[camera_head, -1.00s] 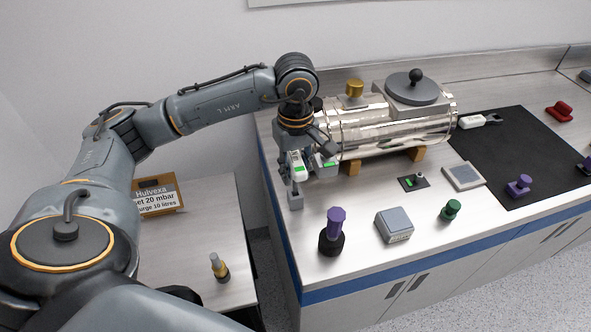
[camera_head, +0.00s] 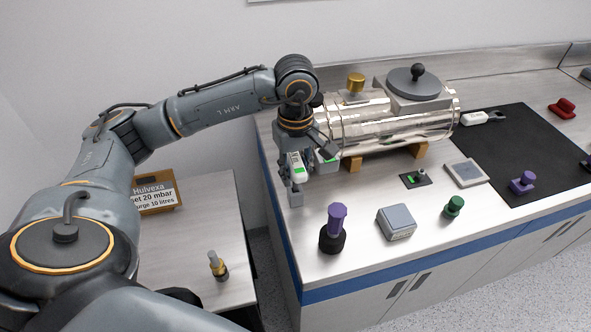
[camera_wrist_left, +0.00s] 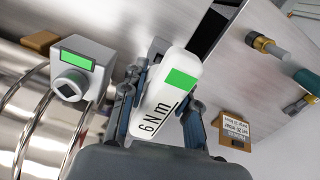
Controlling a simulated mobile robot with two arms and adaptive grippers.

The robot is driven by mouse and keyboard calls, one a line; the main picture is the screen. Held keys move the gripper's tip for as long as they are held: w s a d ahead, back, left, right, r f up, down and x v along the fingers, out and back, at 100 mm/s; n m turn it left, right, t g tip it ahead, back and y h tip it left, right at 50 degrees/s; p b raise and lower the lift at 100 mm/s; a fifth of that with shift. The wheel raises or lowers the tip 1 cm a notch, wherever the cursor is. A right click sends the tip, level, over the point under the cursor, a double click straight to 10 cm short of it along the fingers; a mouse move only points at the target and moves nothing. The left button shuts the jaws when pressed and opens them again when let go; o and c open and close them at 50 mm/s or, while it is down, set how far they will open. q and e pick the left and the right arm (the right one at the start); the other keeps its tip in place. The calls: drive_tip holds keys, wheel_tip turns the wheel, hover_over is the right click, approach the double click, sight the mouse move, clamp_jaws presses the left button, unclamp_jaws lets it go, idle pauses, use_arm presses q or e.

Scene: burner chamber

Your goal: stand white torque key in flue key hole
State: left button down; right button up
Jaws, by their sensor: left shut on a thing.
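The white torque key (camera_head: 299,168), with a green patch, is held in my left gripper (camera_head: 296,182), at the left end of the counter. In the left wrist view the key (camera_wrist_left: 165,95) reads "6 Nm" and sits between the two fingers of the gripper (camera_wrist_left: 155,100), which are shut on it. The grey block with a green label and a square key fitting (camera_wrist_left: 72,82), which looks like the flue key hole, is apart from the key, to its left. In the head view this block (camera_head: 327,160) is partly hidden beside the gripper. The key's lower end is unclear. My right gripper is out of view.
The shiny chamber (camera_head: 385,128) lies behind the gripper on wooden blocks. A purple-topped black knob (camera_head: 333,232), a grey box (camera_head: 396,222) and a green knob (camera_head: 454,207) stand in front. Another white tool (camera_head: 478,118) lies on the black mat (camera_head: 520,150).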

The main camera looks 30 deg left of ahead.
sight(296, 189)
use_arm(q)
drive_tip(key=shift+f+b, duration=1.45)
drive_tip(key=shift+f, duration=0.15)
drive_tip(key=c, duration=0.9)
unclamp_jaws()
wheel_tip(296, 189, up, 12)
drive_tip(key=shift+r, duration=0.1)
